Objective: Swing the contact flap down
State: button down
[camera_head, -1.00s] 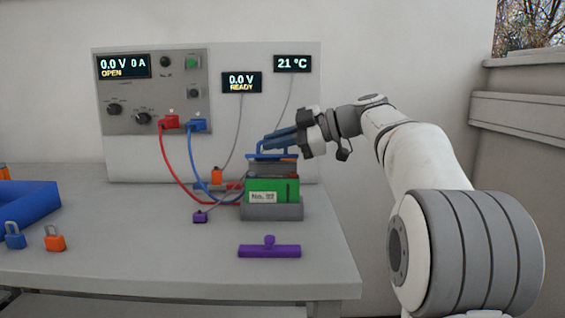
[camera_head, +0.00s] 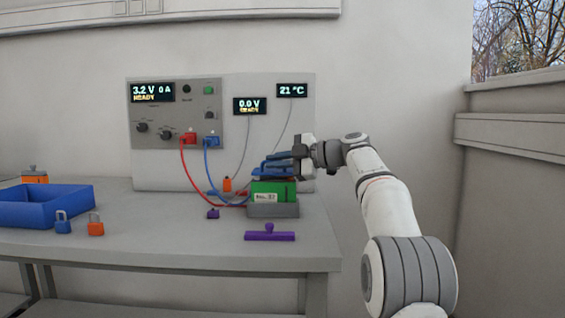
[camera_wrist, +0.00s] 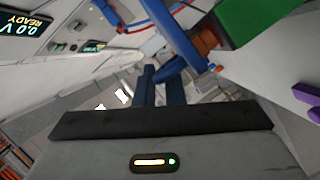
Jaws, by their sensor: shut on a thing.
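The contact flap (camera_head: 272,173), with its blue bar handle, lies low and about level over the green cell (camera_head: 268,187) labelled with a number. The cell sits in a grey holder (camera_head: 273,210) on the bench. My gripper (camera_head: 266,164) reaches in from the right, its blue fingers shut on the flap's handle. In the wrist view the fingers (camera_wrist: 160,88) meet the blue handle (camera_wrist: 178,35); the exact grip is partly hidden.
Red (camera_head: 189,139) and blue (camera_head: 212,141) plugs trail leads to the holder. A purple bar with a knob (camera_head: 270,236) lies in front. A blue tray (camera_head: 40,205), a blue padlock (camera_head: 63,226) and an orange padlock (camera_head: 96,228) are at left.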

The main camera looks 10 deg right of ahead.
jog(key=shift+a, duration=0.2)
jog(key=c, duration=1.8)
grip_release()
jog(key=shift+a+f, duration=0.1)
jog(key=shift+s+d, duration=0.1)
jog(key=shift+d, duration=0.3)
jog(key=p+v, duration=0.1)
jog(key=v, duration=0.6)
